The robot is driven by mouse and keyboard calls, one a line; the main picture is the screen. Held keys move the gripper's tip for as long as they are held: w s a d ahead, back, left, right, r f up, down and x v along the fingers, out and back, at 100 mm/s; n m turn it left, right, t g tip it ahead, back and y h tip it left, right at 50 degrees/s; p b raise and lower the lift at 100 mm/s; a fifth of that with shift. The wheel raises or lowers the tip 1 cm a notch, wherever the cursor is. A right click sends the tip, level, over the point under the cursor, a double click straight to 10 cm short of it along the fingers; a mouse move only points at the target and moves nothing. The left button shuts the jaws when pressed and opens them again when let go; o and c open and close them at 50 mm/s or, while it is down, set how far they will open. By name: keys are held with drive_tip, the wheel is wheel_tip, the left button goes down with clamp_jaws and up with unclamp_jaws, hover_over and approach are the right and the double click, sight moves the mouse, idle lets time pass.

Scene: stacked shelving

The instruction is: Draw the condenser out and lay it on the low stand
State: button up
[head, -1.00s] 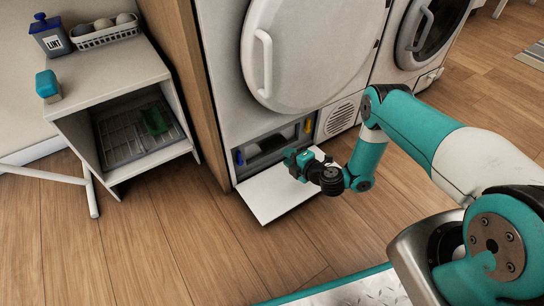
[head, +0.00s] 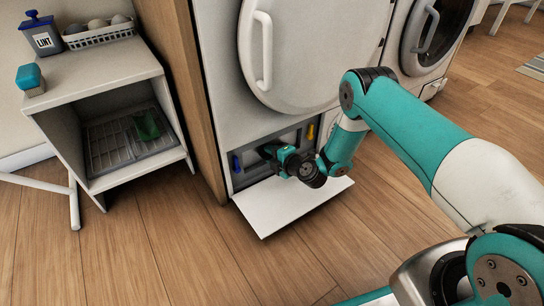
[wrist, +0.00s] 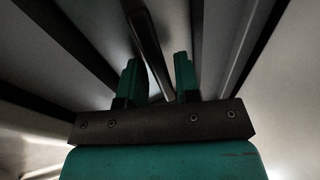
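The condenser's compartment is open low on the dryer, and the condenser's dark front (head: 262,168) shows only in part behind my gripper. A blue lever (head: 237,164) is at its left and a yellow lever (head: 311,132) at its right. My gripper (head: 270,153) is at the opening. In the wrist view my gripper (wrist: 158,78) has its two teal fingers apart, with a grey handle bar (wrist: 149,40) between them. A gap shows beside the bar, so I see no firm grip. A low white stand (head: 105,82) with an open front is at the left.
The lowered white flap (head: 285,212) juts out below the opening. The stand holds a gridded tray (head: 108,150) with a green item (head: 147,125) inside; a lint box (head: 41,37), a basket (head: 98,33) and a teal-topped block (head: 30,79) are on top. Floor between is clear.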

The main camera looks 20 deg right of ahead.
clamp_jaws()
drive_tip(key=shift+c, duration=2.3)
unclamp_jaws()
drive_tip(key=shift+r, duration=0.1)
clamp_jaws()
drive_tip(key=shift+s+d+f+p, duration=0.2)
drive_tip(key=shift+s+p, duration=0.3)
drive_tip(key=shift+s, duration=0.15)
drive_tip(key=shift+s, duration=0.1)
